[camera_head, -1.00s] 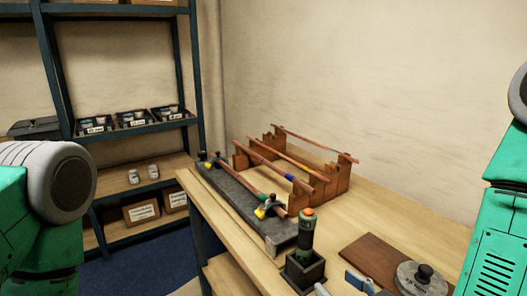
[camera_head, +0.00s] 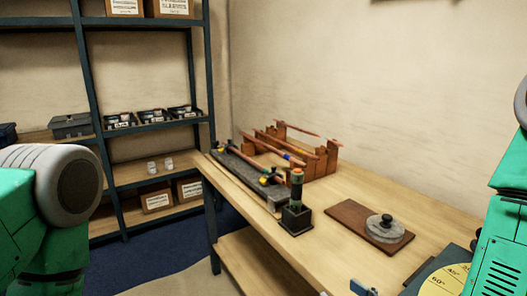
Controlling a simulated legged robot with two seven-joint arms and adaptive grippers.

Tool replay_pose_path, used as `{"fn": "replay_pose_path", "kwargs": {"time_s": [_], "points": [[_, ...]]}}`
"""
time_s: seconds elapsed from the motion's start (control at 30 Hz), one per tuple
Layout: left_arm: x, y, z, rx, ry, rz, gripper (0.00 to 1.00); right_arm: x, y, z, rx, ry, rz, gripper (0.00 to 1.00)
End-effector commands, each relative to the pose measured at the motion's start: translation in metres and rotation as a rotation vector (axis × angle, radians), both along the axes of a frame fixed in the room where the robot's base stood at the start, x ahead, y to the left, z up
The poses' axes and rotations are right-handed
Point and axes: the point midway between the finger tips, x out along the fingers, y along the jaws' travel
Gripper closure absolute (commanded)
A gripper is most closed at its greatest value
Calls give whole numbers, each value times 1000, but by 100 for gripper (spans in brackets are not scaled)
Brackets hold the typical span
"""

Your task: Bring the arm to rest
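My arms show only as green links at the left and right edges, with a grey joint on the left one. Neither gripper is in view. On the wooden workbench (camera_head: 347,250), a copper pipe lies along a dark grey base (camera_head: 229,169) with yellow-marked clamps. Behind it, a brown wooden rack (camera_head: 322,162) holds several copper pipes. A dark torch-like tool with an orange top (camera_head: 297,188) stands upright in a black holder (camera_head: 296,219).
A round grey disc with a knob (camera_head: 385,228) sits on a brown board (camera_head: 349,217). A yellow angle dial (camera_head: 440,279) is at the lower right. A metal shelf (camera_head: 96,100) with bins and boxes stands at the left. The bench's front middle is mostly clear.

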Motion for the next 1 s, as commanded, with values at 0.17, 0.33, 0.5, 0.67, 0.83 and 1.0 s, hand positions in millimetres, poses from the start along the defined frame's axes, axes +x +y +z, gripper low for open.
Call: {"fn": "replay_pose_path", "kwargs": {"time_s": [0.17,0.33,0.5,0.67,0.83,1.0], "points": [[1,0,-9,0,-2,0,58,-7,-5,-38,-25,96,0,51],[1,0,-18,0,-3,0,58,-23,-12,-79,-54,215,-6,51],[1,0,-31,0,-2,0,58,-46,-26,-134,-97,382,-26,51],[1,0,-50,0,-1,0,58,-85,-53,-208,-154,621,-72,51],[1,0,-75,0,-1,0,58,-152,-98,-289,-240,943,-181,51],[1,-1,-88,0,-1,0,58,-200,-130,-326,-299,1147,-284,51]]}}
